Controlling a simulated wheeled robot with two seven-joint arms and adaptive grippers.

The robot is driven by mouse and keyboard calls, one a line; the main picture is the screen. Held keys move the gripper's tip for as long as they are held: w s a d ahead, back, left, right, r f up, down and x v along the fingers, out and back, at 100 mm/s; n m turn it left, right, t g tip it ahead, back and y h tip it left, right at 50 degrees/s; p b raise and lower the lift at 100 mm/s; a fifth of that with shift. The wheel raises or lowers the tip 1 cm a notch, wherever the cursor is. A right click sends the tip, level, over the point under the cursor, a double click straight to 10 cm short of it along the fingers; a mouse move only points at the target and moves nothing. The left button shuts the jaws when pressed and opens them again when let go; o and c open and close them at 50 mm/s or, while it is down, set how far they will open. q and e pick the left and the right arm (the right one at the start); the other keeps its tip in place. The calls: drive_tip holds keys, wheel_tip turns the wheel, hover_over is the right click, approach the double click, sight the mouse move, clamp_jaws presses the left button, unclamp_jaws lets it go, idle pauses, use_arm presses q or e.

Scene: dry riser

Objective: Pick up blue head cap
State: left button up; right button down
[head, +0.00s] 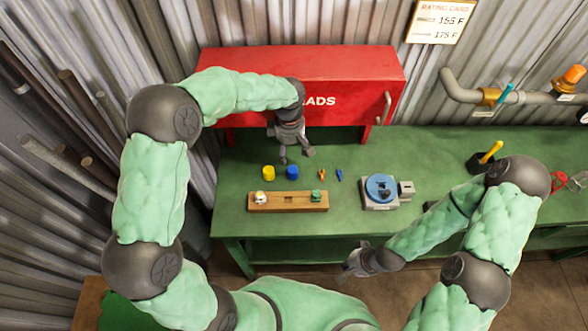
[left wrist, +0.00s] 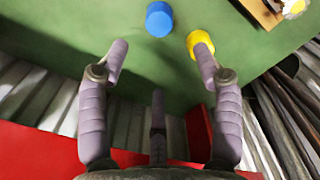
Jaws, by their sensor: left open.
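The blue head cap (head: 292,172) stands on the green bench top, just right of a yellow cap (head: 268,172). It also shows in the left wrist view, where the blue cap (left wrist: 159,19) is near the top edge, past the fingertips. My left gripper (head: 296,156) is open and empty, in front of the red cabinet and close behind the blue cap. In the left wrist view one finger of the left gripper (left wrist: 159,52) overlaps the yellow cap; contact cannot be told. My right gripper (head: 350,266) is low, in front of the bench; its fingers are too small to read.
A wooden block (head: 288,201) holding small parts lies in front of the caps. A small orange piece and a small blue piece lie to the right, then a grey fixture with a blue disc (head: 381,187). The red cabinet (head: 330,75) stands close behind.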

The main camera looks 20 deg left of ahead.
sight(291, 169)
use_arm(q)
wheel_tip(291, 169, down, 5)
drive_tip(key=shift+f+b, duration=0.15)
drive_tip(key=shift+b, duration=0.4)
drive_tip(key=f, duration=0.1)
drive_tip(key=f+b, duration=0.1)
drive_tip(key=f, duration=0.2)
drive_tip(key=shift+s+d+f+b, duration=0.2)
drive_tip(key=shift+s+f+b, duration=0.05)
drive_tip(key=shift+b, duration=0.05)
drive_tip(key=shift+f, duration=0.4)
drive_tip(key=shift+c, duration=0.3)
drive_tip(key=c, duration=0.7)
drive_tip(key=shift+c, duration=0.2)
